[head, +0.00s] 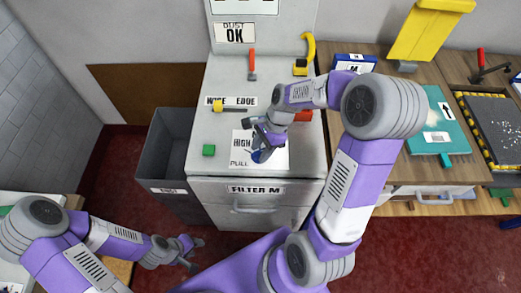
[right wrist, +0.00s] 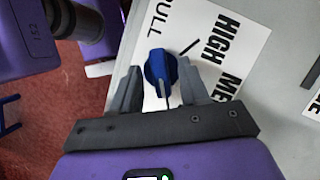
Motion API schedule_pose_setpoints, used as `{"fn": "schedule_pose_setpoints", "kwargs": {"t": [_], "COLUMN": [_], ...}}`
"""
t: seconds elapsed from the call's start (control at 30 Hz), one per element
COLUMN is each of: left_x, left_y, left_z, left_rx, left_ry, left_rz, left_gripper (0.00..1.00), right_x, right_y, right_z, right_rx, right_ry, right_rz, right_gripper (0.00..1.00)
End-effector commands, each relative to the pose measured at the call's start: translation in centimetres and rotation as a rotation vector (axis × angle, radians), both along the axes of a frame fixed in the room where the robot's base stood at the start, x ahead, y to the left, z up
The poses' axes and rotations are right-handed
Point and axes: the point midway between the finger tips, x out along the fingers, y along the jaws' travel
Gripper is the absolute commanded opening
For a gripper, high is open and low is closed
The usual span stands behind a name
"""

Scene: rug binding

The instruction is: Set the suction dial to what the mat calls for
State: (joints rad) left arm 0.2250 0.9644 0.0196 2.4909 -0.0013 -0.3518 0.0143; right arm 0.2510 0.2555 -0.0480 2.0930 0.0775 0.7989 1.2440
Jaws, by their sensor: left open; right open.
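The blue suction dial (head: 257,156) sits on a white label plate (head: 275,157) on the grey machine top. In the right wrist view the dial (right wrist: 160,70) stands between the fingers of my right gripper (right wrist: 160,88). The gripper is open around it; I cannot tell whether either finger touches it. "HIGH", part of "ME" and "PULL" are readable on the plate, and a dark tick lies beside the dial. My right gripper (head: 262,137) partly covers the plate in the head view. My left gripper (head: 192,252) is open and empty, low over the floor. A dark speckled mat (head: 490,125) lies at far right.
A teal board (head: 430,130) with an arrow card lies on the wooden bench. A grey bin (head: 165,150) stands left of the machine.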

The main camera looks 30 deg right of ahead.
Motion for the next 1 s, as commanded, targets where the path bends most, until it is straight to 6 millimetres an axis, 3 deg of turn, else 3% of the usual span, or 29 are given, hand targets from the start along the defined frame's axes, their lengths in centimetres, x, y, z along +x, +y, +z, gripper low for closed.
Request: {"fn": "schedule_pose_setpoints", "kwargs": {"t": [0.3,0.6,1.0], "left_x": [0.02,0.02,0.02], "left_y": [0.00,0.00,0.00], "left_z": [-0.05,-0.05,0.63], "left_rx": [0.000,0.000,0.000], "left_ry": [0.000,0.000,0.000], "left_rz": [0.000,0.000,0.000], "left_gripper": [0.43,0.43,0.43], "right_x": [0.02,0.02,0.06], "right_y": [0.13,0.11,0.11], "right_z": [-0.23,-0.21,-0.09], "right_rx": [0.000,0.000,0.000], "right_ry": [-0.001,-0.001,0.000], "right_rz": [0.000,0.000,0.054], "right_gripper": [0.43,0.00,0.00]}}
